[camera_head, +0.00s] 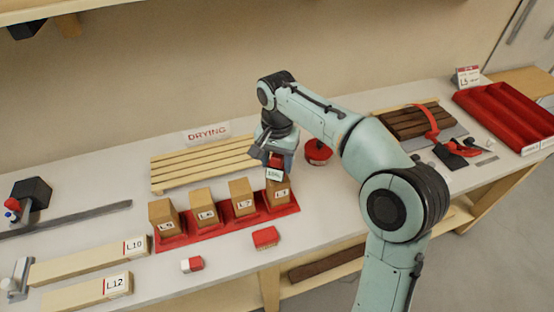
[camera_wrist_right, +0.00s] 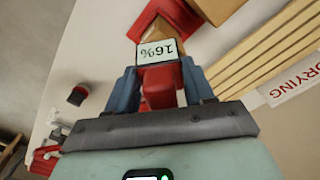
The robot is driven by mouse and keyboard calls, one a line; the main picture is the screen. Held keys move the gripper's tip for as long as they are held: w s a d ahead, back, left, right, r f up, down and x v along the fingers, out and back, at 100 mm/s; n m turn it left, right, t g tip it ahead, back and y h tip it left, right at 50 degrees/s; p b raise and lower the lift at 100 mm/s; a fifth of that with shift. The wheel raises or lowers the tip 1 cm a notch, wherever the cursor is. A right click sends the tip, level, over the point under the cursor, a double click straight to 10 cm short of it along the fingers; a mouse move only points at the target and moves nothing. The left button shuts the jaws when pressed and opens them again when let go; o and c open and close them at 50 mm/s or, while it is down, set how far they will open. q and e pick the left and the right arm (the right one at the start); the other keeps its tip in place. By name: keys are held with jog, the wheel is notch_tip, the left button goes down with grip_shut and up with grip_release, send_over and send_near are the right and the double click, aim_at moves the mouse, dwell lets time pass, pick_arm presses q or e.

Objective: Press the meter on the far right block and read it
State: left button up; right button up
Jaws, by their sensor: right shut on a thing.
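Several wooden blocks stand in a row in a red tray (camera_head: 172,243). The far right block (camera_head: 279,195) is below my right gripper (camera_head: 275,160). The right gripper is shut on a red meter (camera_wrist_right: 160,88) with a pale display (camera_head: 274,174). The meter is at the top of the far right block and looks to be against it; exact contact is hard to see. The display faces the wrist camera upside down and looks like 16%. In the wrist view the right gripper (camera_wrist_right: 162,92) has a blue finger on each side of the meter. My left gripper is out of view.
A slatted wooden rack (camera_head: 200,166) with a DRYING sign (camera_head: 207,133) stands behind the blocks. A red-topped brush (camera_head: 265,237) and a small red and white block (camera_head: 192,265) lie in front. Labelled boards (camera_head: 88,262) lie at left. Red trays (camera_head: 505,112) stand far right.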

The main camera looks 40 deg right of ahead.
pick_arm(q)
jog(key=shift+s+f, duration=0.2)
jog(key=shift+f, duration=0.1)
pick_arm(e)
jog(key=shift+f, duration=0.5)
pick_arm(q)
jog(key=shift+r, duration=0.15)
pick_arm(e)
jog(key=shift+f, duration=0.1)
dwell(0.9)
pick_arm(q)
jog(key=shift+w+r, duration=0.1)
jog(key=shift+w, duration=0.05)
pick_arm(e)
jog(key=shift+r+p, duration=0.8)
jog(key=shift+r, duration=0.65)
jog(key=shift+r+p, duration=1.25)
jog(key=shift+r, duration=0.95)
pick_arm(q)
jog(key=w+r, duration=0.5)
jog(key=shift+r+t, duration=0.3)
pick_arm(e)
jog(key=shift+w, duration=0.1)
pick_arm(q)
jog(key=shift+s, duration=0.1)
pick_arm(e)
jog(key=shift+f, duration=0.1)
